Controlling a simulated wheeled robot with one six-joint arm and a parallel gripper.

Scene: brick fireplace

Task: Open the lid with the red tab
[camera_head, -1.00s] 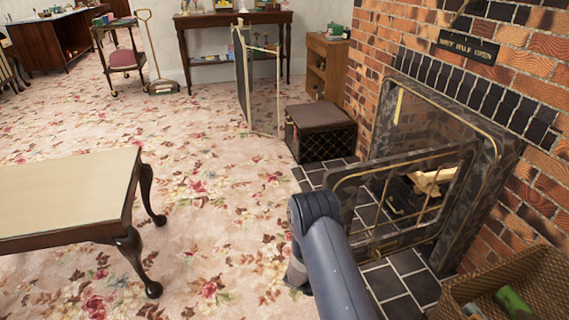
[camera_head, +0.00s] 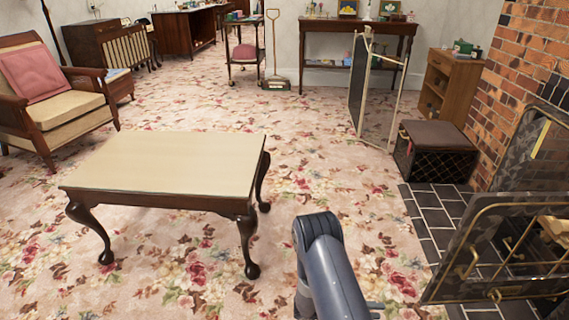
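A dark box (camera_head: 430,162) with a brown padded top (camera_head: 438,135) stands by the brick wall at the right; the top lies flat on the box. A glass fireplace door (camera_head: 490,250) with a dark, gold-trimmed frame stands swung out at the lower right, partly cut off by the picture edge. My arm shows at the bottom centre, to the left of this door and nearer to me than the box. My gripper is out of sight, so its fingers cannot be seen.
A low cream-topped table (camera_head: 170,160) stands at the left, with an armchair (camera_head: 50,95) behind it. A folding screen (camera_head: 375,95) stands left of the box, near a side table (camera_head: 345,25). Dark hearth tiles (camera_head: 435,215) lie before the fireplace. Flowered carpet (camera_head: 330,185) is clear between table and hearth.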

